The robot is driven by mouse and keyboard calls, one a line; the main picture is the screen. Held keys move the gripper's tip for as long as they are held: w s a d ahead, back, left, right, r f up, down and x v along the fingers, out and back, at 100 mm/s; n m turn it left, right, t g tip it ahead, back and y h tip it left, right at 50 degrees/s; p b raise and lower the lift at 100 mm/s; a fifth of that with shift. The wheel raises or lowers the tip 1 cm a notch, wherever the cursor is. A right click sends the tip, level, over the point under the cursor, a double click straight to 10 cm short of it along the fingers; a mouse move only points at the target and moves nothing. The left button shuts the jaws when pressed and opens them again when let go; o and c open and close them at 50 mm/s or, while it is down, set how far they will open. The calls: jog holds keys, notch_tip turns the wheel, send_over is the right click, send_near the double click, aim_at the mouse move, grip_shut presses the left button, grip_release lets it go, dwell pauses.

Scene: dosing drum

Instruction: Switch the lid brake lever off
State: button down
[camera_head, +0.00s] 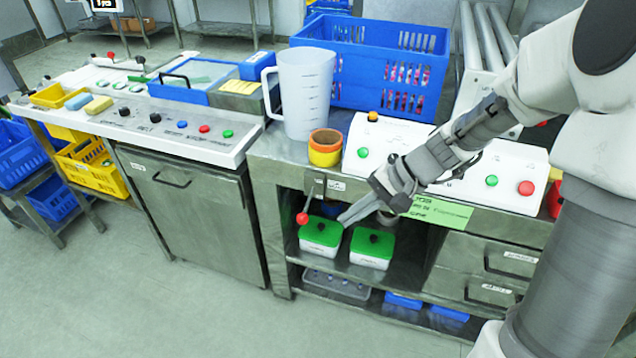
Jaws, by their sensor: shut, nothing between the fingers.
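My gripper (345,219) is shut and empty. It points down and left in front of the shelf bay, a little right of the red knob and apart from it in the picture. The depth gap is hard to judge.
Two white boxes with green lids (320,236) stand on the shelf below my gripper. Above, the bench carries a white control panel (376,150), a yellow-orange cup (325,150), a clear jug (304,90) and a blue crate (372,55). Floor at front left is clear.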

aim_at(307, 205)
jog(key=w+d+f+m+t+y+b, duration=0.2)
jog(key=w+f, duration=0.4)
jog(key=f, duration=0.4)
jog(key=w+d+f+m+t+y+b, duration=0.3)
jog(key=w+f+m+t+y+b, duration=0.1)
jog(key=f, duration=0.6)
jog(key=w+m+t+b, duration=0.1)
jog(key=w+m+b, duration=0.1)
jog(key=m, duration=0.1)
jog(key=shift+w+f, duration=0.15)
jog(key=shift+f, duration=0.15)
jog(key=w+a+b, duration=0.3)
jog(key=a, duration=0.8)
jog(key=shift+a+r, duration=0.15)
jog(key=shift+r, duration=0.25)
jog(key=shift+r, duration=0.15)
jog(key=shift+s+r+m+p, duration=0.15)
jog(key=shift+m+p, duration=0.15)
jog(key=shift+p, duration=0.2)
